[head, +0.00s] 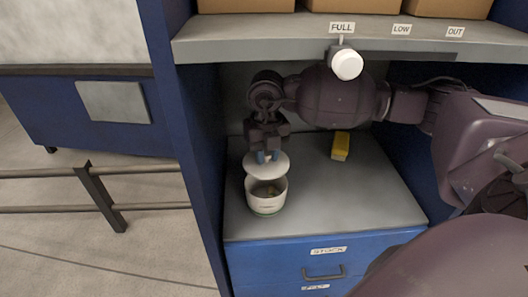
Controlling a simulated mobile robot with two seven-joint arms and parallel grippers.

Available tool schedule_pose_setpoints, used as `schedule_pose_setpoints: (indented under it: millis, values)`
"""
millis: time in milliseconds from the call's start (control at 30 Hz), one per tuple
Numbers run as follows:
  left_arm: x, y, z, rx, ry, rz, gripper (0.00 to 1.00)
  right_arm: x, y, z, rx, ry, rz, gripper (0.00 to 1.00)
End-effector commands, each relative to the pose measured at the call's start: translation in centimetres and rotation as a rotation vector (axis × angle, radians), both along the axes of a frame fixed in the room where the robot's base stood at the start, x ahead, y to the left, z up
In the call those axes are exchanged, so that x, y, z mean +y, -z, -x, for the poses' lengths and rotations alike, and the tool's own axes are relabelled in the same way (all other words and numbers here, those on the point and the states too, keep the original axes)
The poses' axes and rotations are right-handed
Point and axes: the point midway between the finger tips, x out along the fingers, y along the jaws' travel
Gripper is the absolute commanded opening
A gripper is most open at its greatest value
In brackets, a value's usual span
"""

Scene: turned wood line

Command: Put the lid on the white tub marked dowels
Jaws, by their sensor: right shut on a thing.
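The white tub (266,203) stands upright on the grey counter inside the blue cabinet, near its front left. It is open at the top, and something darker lies inside; its marking is too small to read. My right gripper (266,157) reaches in from the right and points down above the tub. It is shut on the white lid (266,168), which it holds over the back part of the tub's mouth. The front of the opening shows below the lid. Whether the lid touches the rim, I cannot tell. My left gripper is not in view.
A yellow block (341,146) lies on the counter to the right. A shelf (230,42) with cardboard boxes and a white round knob (346,64) is above my arm. The cabinet's left wall (196,150) is close to the tub. The counter's front right is clear.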

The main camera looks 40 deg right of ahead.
Motion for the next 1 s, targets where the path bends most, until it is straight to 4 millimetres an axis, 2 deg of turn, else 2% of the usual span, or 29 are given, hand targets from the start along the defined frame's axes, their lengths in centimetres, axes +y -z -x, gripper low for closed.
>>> schedule_pose_setpoints:
  millis: [700,1000]
  values:
    - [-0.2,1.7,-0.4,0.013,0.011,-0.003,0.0,0.0,5.5,0.0,0.004,0.001,0.0,0.04]
    - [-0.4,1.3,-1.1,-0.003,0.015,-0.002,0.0,0.0,5.9,0.0,0.0,0.001,0.0,0.04]
